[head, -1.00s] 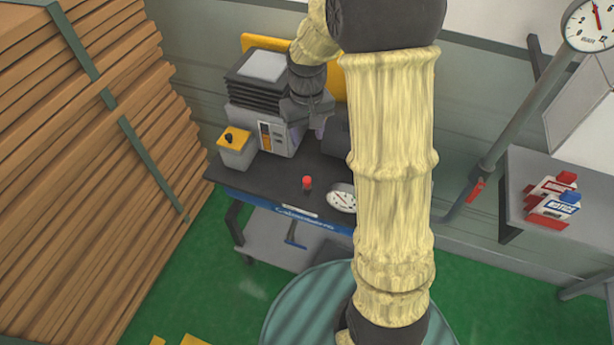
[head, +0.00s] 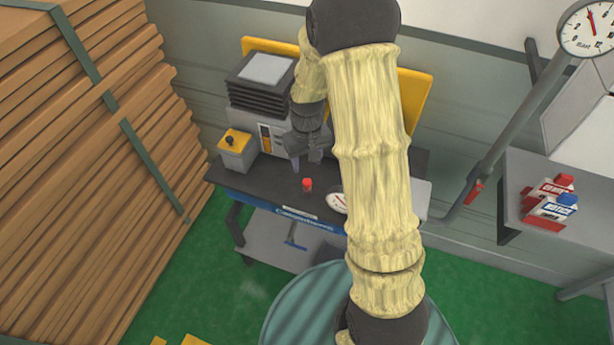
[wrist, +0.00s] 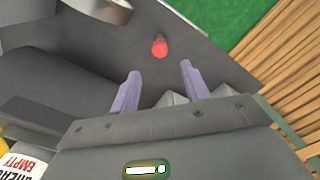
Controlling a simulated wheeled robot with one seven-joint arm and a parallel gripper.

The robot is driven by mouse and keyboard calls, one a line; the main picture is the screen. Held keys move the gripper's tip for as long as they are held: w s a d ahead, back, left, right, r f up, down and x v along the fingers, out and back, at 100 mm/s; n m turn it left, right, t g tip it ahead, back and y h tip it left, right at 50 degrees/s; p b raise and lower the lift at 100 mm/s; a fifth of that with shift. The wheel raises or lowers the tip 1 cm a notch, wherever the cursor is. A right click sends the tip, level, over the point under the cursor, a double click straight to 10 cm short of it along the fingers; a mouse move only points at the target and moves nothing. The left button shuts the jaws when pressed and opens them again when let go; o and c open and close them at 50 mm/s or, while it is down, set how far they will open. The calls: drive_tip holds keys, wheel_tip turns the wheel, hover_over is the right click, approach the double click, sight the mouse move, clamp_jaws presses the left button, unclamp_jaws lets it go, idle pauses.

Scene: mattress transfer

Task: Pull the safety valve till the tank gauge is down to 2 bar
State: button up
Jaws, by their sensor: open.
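A small red-capped knob (head: 307,184), which looks like the safety valve, stands upright on the dark bench top. It also shows in the wrist view (wrist: 160,46), beyond and between my fingertips, apart from them. My gripper (head: 307,163) is open and empty, above and behind the knob in the head view. Its two pale purple fingers (wrist: 158,74) are spread in the wrist view. A round white gauge (head: 336,202) sits near the bench's front edge, partly hidden by my arm; its reading is unclear. I cannot tell where the tank is.
The grey machine (head: 265,105) and a yellow-topped box (head: 236,147) stand left of my gripper. A wall gauge (head: 587,28), its needle nearly upright, tops a pipe with a red handle (head: 474,191). Cartons (head: 550,205) stand on the right table. Stacked boards (head: 80,190) fill the left.

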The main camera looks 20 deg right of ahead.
sight(307, 182)
wheel_tip(307, 182, down, 8)
drive_tip(key=shift+f+p, duration=0.2)
drive_tip(key=shift+p, duration=0.4)
